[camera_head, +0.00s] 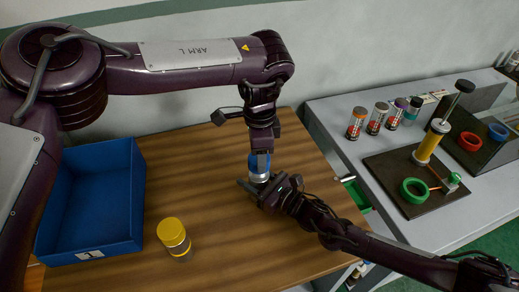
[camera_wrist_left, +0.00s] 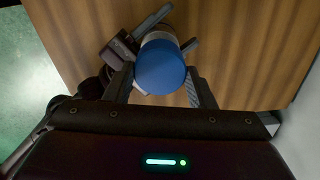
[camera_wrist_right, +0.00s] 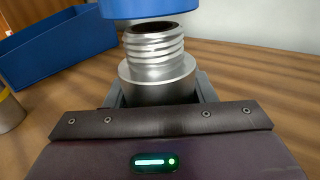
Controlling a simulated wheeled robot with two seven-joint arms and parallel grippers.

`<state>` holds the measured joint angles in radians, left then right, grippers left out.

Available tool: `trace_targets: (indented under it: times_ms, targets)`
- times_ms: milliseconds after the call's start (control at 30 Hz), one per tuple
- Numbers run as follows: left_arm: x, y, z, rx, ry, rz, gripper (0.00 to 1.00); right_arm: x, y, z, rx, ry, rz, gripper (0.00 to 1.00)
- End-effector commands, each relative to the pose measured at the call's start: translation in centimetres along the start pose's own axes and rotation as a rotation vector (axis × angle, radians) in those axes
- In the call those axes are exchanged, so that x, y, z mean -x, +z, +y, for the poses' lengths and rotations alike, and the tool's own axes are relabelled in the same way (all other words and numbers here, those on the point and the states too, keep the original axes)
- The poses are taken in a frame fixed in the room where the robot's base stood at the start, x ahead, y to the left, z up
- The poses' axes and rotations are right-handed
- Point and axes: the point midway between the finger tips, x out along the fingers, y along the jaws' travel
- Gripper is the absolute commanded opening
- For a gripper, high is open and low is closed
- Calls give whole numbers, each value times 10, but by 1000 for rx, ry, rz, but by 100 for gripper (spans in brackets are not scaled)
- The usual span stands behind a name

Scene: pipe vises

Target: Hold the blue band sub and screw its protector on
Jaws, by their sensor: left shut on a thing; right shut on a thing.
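My left gripper (camera_head: 260,150) points down, shut on the blue protector (camera_head: 259,163). In the left wrist view the protector (camera_wrist_left: 160,67) shows as a round blue cap between the fingers (camera_wrist_left: 161,84). My right gripper (camera_head: 262,187) comes in from the right, shut on the steel sub (camera_wrist_right: 157,75), which stands upright with its threaded end up. In the right wrist view the protector (camera_wrist_right: 150,8) hangs over the bare thread, with the sub's dark opening visible below its edge. A blue band on the sub is not visible; the gripper hides its lower part.
A blue bin (camera_head: 92,205) stands at the left of the wooden table. A yellow-capped cylinder (camera_head: 174,238) stands in front. On the grey bench to the right are several labelled cans (camera_head: 377,118) and a dark board (camera_head: 400,190) with a green ring (camera_head: 414,190) and a yellow post.

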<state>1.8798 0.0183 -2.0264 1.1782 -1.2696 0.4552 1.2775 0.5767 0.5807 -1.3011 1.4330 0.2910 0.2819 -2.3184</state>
Motion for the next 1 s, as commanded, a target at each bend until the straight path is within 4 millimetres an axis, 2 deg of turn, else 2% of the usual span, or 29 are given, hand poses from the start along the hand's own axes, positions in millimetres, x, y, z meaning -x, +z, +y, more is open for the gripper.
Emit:
trace_targets:
  times_ms: [367,733,1000]
  targets:
    - [0,0,0,0,0,0,28,0,0,0,0,-1,0,9]
    - [-16,0,0,1,1,0,28,0,0,0,0,-1,0,9]
    - [-17,0,0,1,-1,0,28,0,0,0,0,-1,0,9]
